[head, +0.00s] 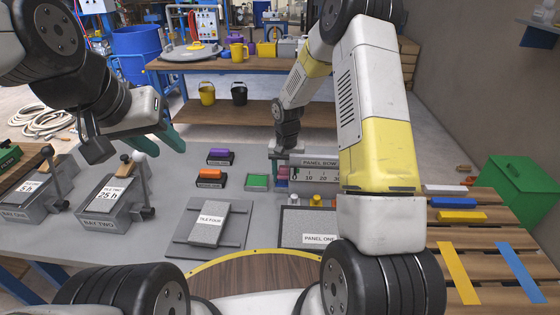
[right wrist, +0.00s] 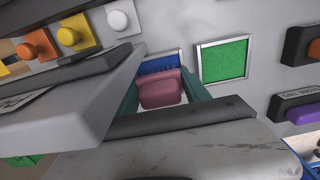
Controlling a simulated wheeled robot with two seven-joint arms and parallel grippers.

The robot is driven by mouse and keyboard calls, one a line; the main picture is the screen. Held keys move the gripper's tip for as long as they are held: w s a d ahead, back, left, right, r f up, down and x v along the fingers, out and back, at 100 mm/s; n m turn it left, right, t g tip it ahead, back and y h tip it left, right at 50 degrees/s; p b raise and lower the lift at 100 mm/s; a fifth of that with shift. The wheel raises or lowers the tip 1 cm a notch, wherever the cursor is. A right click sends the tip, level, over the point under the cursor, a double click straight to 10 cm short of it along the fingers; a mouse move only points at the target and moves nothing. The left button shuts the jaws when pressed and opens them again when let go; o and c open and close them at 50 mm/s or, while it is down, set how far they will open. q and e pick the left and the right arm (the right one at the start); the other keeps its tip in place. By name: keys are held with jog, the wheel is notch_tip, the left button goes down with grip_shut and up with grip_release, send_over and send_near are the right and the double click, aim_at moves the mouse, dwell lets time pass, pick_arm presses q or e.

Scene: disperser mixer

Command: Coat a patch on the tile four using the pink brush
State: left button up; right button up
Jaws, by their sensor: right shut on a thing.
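Tile four (head: 207,232) is a grey slab with a white label, lying on a dark rack at the front middle of the table. The pink brush (right wrist: 162,90) is a pink block between the teal fingers of my right gripper (right wrist: 160,98) in the right wrist view. In the head view the pink brush (head: 282,172) is small and partly hidden under my right gripper (head: 285,160), beyond tile four and to its right. My right gripper is shut on it. My left gripper (head: 172,138) hangs above the table at the left, apart from the tile; its finger gap is unclear.
A green pad (head: 257,182) in a frame lies left of the pink brush. Orange (head: 211,174) and purple (head: 219,153) blocks sit on dark bases. Panel one (head: 308,232) lies right of tile four. Bay boxes (head: 108,201) stand at the left. My right arm hides some table.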

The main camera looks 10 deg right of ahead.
aim_at(286, 166)
jog(key=shift+r, duration=3.45)
